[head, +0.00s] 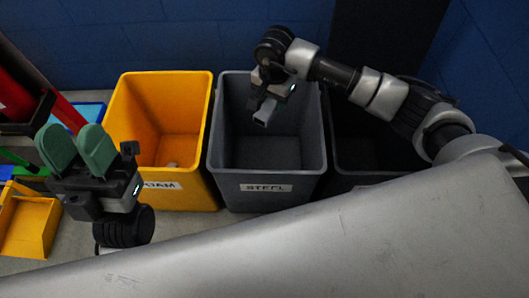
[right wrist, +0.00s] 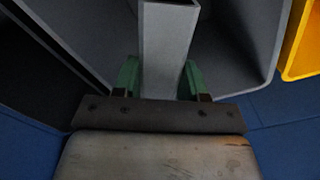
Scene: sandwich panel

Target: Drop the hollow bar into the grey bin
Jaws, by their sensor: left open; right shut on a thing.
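The grey bin (head: 228,150), labelled STEEL, stands in the middle of the head view. My right gripper (head: 268,98) is above its opening, towards the back. It is shut on the grey hollow bar (head: 265,113), which points down towards the bin. In the right wrist view the square bar (right wrist: 168,50) sits between the green fingertips, with the grey bin (right wrist: 240,50) behind it. My left gripper (head: 77,148), with green finger pads, is open and empty at the left, away from the grey bin.
A yellow bin (head: 205,160) with a partly hidden label stands left of the grey bin. A dark bin (head: 345,180) stands to its right. A smaller yellow container (head: 30,228) is at the far left. A blue wall (head: 190,35) closes the back.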

